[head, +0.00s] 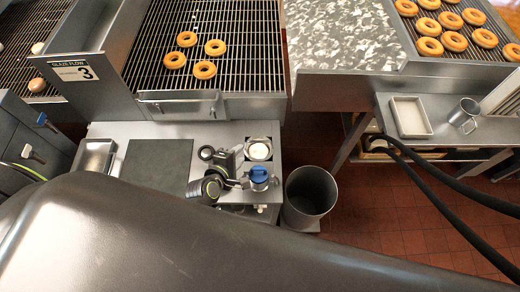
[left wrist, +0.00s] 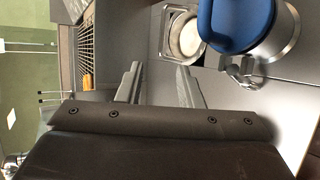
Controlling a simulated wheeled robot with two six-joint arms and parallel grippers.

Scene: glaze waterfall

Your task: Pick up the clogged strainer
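A round metal vessel with a blue top (head: 259,174) stands at the front right of the small steel counter. In the left wrist view the blue top (left wrist: 238,22) is cut off by the upper edge, with a metal clasp on its rim. Behind it a round, white-filled piece (head: 258,151) sits in a square steel frame; it also shows in the left wrist view (left wrist: 190,38). I cannot tell which of these is the clogged strainer. My left gripper (head: 228,170) is left of the vessel, its fingers (left wrist: 158,85) apart and empty. My right gripper is not in view.
A dark flat mat (head: 156,163) and a steel tray (head: 95,156) lie on the counter to the left. A grey bin (head: 310,192) stands on the floor at right. Doughnuts (head: 204,69) lie on the wire rack behind. A side shelf holds a white tray (head: 410,117) and metal mug (head: 464,112).

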